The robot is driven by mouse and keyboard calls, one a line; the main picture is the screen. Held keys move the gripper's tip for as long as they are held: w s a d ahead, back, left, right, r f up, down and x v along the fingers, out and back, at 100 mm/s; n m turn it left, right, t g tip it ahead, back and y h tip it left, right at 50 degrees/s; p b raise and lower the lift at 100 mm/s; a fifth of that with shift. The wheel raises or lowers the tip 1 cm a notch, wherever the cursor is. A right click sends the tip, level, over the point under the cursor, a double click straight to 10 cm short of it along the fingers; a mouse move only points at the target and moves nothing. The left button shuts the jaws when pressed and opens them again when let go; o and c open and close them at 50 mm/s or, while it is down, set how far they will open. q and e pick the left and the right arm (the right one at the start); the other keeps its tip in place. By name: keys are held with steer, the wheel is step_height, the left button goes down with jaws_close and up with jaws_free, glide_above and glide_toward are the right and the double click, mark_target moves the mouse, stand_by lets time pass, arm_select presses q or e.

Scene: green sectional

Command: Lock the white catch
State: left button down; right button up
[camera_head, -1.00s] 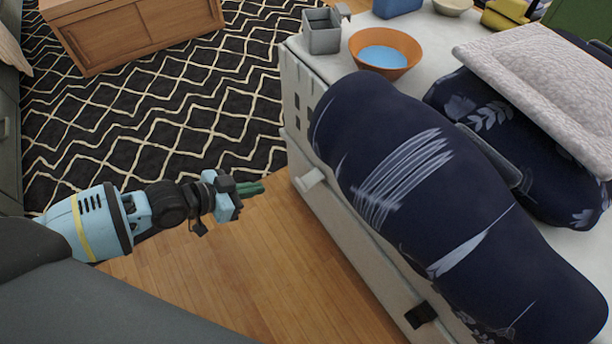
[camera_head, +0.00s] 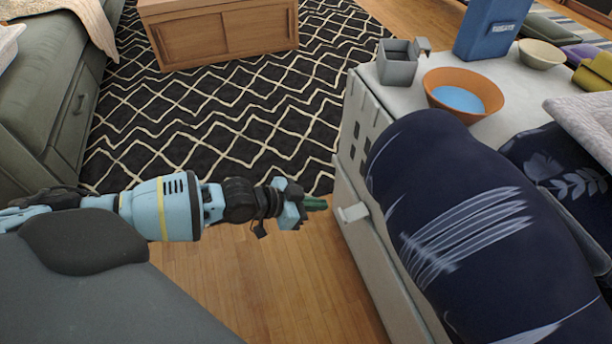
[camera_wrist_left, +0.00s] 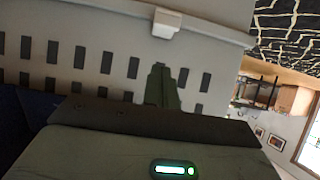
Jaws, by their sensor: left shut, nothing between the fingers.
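The white catch (camera_head: 352,213) sticks out from the near left side of a white, slotted cabinet-like box (camera_head: 350,165). In the left wrist view the catch (camera_wrist_left: 166,22) is a small pale block on a ledge at the top, beyond my fingertips. My left gripper (camera_head: 316,203) has green fingers that are shut and empty. It points right toward the catch, with a small gap between them in the head view. In the left wrist view the closed fingers (camera_wrist_left: 162,80) stand in front of the slotted wall. My right gripper is not in view.
A wooden cabinet (camera_head: 225,35) is at the back. Wood floor (camera_head: 240,285) is clear below my left arm.

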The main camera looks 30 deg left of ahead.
mark_target(354, 212)
arm_select(q)
steer(key=w+d+f+b, duration=0.3)
steer(key=w+f, duration=0.1)
steer(key=f, duration=0.2)
stand_by(0.4)
steer(key=shift+s+f, duration=0.1)
